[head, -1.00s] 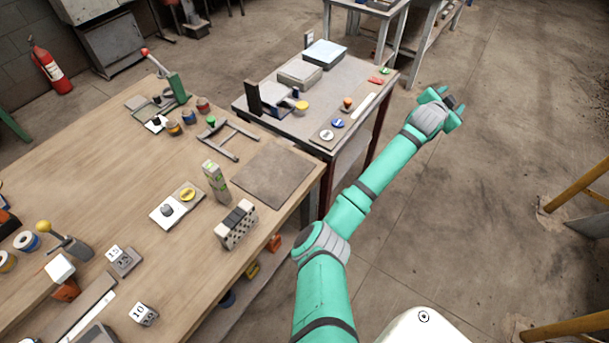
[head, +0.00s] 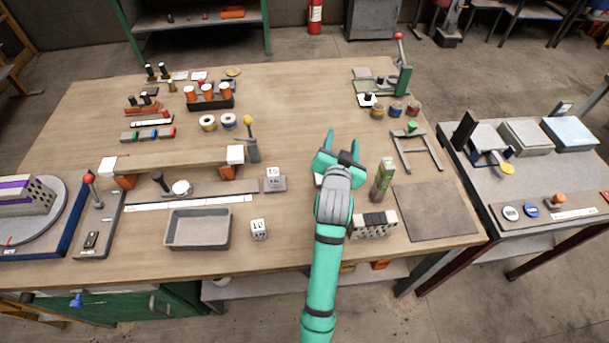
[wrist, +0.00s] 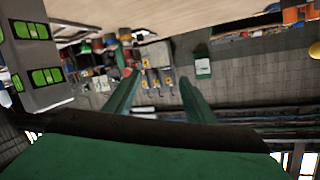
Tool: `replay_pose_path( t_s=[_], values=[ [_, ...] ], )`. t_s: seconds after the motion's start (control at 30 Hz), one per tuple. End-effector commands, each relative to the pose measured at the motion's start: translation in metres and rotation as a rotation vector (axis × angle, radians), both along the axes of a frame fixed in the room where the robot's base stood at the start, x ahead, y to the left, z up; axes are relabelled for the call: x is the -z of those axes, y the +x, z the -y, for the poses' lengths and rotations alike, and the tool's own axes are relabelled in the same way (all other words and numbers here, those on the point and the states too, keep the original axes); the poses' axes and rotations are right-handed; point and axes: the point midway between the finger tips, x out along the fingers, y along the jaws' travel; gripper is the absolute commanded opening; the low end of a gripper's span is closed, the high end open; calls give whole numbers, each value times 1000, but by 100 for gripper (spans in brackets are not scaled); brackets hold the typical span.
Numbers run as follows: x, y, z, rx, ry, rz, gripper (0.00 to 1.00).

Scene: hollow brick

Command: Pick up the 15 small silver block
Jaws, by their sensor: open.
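A small pale silver block (head: 273,174) with dark marks stands on a grey base plate in the middle of the wooden table, in the head view. Its number is hard to read now. A similar block marked 10 (head: 259,229) stands nearer the table's front edge. My gripper (head: 343,152) is open and empty, over the table to the right of the pale block. Its two green fingers also show apart in the wrist view (wrist: 160,92), with no block between them.
A grey-green level block (head: 383,180) stands close right of my gripper; it also shows in the wrist view (wrist: 35,50). A perforated block (head: 374,226) stands nearer. A yellow-knobbed lever (head: 251,140) rises behind the pale block. A grey tray (head: 198,246) lies front left.

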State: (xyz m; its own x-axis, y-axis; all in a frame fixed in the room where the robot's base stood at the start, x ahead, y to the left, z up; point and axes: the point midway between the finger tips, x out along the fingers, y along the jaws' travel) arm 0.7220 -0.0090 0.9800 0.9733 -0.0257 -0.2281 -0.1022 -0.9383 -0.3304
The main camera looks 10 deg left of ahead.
Motion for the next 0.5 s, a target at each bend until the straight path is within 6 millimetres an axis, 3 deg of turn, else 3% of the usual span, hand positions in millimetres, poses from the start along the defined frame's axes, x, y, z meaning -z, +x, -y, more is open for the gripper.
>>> replay_pose_path(
  t_s=[0.03, 0.1, 0.2, 0.3, 0.4, 0.5],
  values=[
    [21, -22, -39, -70, -45, -31, 50],
    [41, -50, -78, -152, -119, -61, 50],
    [63, -88, -120, -254, -210, -89, 50],
    [78, -119, -149, -334, -279, -108, 50],
    [86, -139, -165, -383, -323, -115, 50],
    [91, -146, -173, -407, -345, -119, 50]
  ],
)
